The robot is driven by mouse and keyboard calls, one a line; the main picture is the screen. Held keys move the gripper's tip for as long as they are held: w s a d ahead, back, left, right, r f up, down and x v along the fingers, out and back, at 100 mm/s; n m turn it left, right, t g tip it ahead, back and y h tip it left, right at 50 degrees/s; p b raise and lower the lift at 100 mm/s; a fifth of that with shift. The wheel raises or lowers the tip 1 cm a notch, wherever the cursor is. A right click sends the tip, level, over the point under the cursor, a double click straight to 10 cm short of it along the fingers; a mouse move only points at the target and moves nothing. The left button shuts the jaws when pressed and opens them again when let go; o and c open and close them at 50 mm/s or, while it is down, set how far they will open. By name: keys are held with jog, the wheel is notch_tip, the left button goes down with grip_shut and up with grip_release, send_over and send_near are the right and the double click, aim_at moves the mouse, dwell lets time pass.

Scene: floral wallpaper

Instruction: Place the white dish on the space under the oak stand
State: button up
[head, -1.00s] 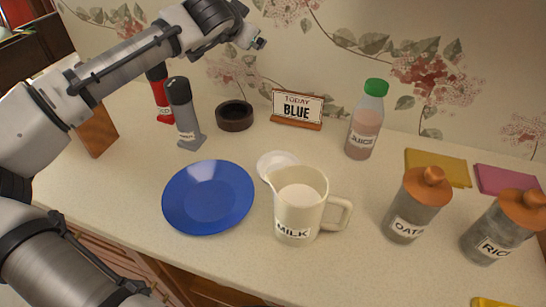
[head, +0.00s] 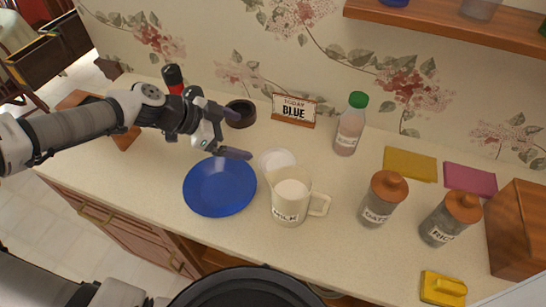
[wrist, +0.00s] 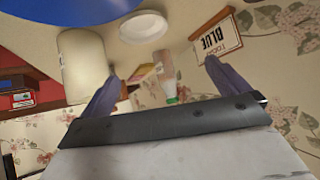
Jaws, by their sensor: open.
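The white dish (head: 273,158) is small and round. My gripper (head: 240,133) is open and empty, left of the dish and above the counter behind the blue plate. Its two purple fingers stand wide apart in the wrist view (wrist: 161,70). A brown wooden piece (head: 515,230) stands at the right edge; I cannot tell whether it is the oak stand, and no space under it shows.
A sign reading BLUE (head: 294,108), a dark round bowl (head: 240,114) and a juice bottle (head: 350,125) stand along the wall. OATS (head: 382,200) and RICE (head: 450,220) jars stand right of the pitcher. A wooden shelf (head: 450,22) hangs above. Counter between pitcher and OATS is clear.

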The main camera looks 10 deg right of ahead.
jog(key=s+a+f, duration=0.1)
jog(key=s, duration=0.1)
jog(key=b, duration=0.5)
send_near(273, 167)
jog(key=d, duration=0.3)
jog(key=shift+w+r+g+y, duration=0.25)
jog(key=shift+r+g+y, duration=0.05)
jog(key=shift+r+g, duration=0.1)
jog(key=shift+d+f, duration=0.3)
jog(key=shift+d, duration=0.25)
jog(key=b+x, duration=0.4)
jog(key=shift+a+f, duration=0.1)
jog(key=shift+f, duration=0.3)
jog(key=shift+d+f+b, duration=0.1)
jog(key=shift+d+b, duration=0.25)
jog(key=shift+d, duration=0.05)
jog(key=c, duration=0.9)
jog(key=shift+o, duration=0.2)
